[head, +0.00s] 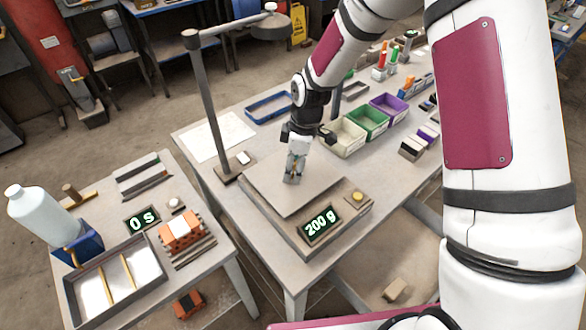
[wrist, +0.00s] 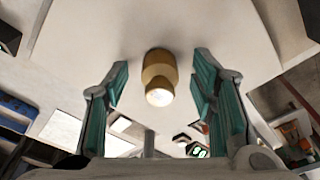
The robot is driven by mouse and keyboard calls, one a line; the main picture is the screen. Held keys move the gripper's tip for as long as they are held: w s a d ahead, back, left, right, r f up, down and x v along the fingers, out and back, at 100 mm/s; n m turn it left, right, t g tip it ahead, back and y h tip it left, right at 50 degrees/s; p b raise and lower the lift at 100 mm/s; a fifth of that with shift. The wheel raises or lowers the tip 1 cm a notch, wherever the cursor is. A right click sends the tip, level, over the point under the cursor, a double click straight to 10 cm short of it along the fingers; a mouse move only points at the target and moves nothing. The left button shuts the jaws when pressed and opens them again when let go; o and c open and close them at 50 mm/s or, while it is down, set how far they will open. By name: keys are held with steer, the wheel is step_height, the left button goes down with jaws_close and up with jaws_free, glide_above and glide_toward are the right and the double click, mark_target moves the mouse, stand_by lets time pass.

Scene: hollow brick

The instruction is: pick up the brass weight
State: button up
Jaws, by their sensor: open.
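The brass weight (wrist: 158,66) is a small gold cylinder with a narrower knob. In the wrist view it stands on the pale scale plate (wrist: 230,45), between my open fingers, with a gap on each side. My gripper (head: 293,168) is low over the scale (head: 262,205) in the head view, and it hides the weight there. The scale's display (head: 320,225) reads 200 g. My gripper's green-padded fingers (wrist: 160,88) show spread apart in the wrist view, holding nothing.
A lamp post (head: 208,110) stands left of the scale. Cream (head: 346,138), green (head: 368,121) and purple (head: 390,106) bins stand behind it to the right. A separate left table holds a bottle (head: 40,215), a tray (head: 147,253) and a hollow brick (head: 181,232).

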jaws_close()
steer(key=shift+r, duration=0.1)
stand_by(0.3)
